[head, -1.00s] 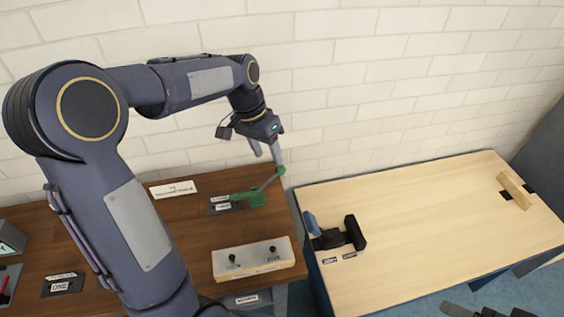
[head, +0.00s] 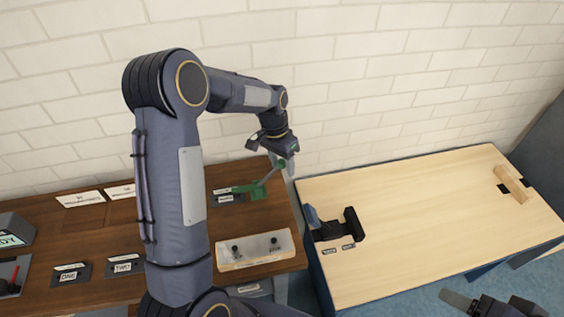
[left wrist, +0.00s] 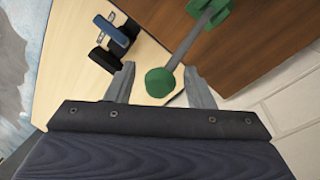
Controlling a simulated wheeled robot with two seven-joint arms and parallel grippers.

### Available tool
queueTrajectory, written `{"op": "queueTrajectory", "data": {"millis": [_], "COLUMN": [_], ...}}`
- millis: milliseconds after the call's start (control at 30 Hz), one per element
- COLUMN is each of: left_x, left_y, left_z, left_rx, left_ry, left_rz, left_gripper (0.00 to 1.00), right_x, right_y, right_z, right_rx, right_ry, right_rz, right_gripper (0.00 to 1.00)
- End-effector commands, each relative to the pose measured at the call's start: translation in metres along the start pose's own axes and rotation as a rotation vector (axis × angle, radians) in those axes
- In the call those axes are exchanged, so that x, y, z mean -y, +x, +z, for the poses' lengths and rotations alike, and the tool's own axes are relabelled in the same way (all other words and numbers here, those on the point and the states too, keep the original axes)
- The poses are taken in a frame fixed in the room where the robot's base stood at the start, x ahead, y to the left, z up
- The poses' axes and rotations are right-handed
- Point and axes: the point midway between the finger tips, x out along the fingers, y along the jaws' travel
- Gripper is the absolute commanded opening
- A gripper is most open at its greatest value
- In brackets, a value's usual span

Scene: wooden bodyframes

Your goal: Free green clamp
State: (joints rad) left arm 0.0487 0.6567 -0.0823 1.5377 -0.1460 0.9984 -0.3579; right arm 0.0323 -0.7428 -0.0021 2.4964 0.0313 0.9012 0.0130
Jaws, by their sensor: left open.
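The green clamp (head: 258,192) is at the right part of the dark wooden table, by its label plate. Its grey bar slants up to a green round end. In the left wrist view the round end (left wrist: 159,82) lies between my open left fingers (left wrist: 160,69), with a gap on each side. The bar runs up to the green body (left wrist: 207,12) at the top edge. My left gripper (head: 284,167) is at the clamp's upper right end, fingers downward. My right gripper (head: 480,304) is partly in view at the bottom right; its jaw opening is unclear.
A pale block with two black knobs (head: 255,250) stands in front of the clamp. The pale wooden table (head: 430,215) to the right holds a black fixture with a blue handle (head: 312,217) and a wooden block (head: 511,183). Its middle is clear. A brick wall is behind.

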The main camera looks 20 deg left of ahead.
Motion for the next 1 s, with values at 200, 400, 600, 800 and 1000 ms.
{"op": "queueTrajectory", "data": {"millis": [200,400,600,800,1000], "left_x": [0.0001,0.0001,0.0001,0.0000,-0.0022], "left_y": [0.0015,0.0012,0.0010,0.0009,0.0035], "left_z": [0.0002,0.0001,0.0000,-0.0002,-0.0036], "left_rx": [0.000,0.000,0.000,0.001,0.031], "left_ry": [0.000,0.000,-0.001,-0.001,-0.005], "left_rz": [0.000,0.000,0.000,-0.001,-0.021], "left_gripper": [0.48,0.27,0.01,0.00,0.00], "right_x": [0.0000,0.0000,0.0000,0.0001,0.0011], "right_y": [0.0000,0.0000,0.0000,-0.0002,-0.0023], "right_z": [0.0000,0.0000,0.0000,-0.0001,-0.0012], "right_rx": [0.000,0.000,0.000,0.000,0.000], "right_ry": [0.000,0.000,0.000,0.000,0.000], "right_rz": [0.000,0.000,0.000,0.000,0.000], "right_gripper": [0.67,0.67,0.67,0.67,0.67]}}
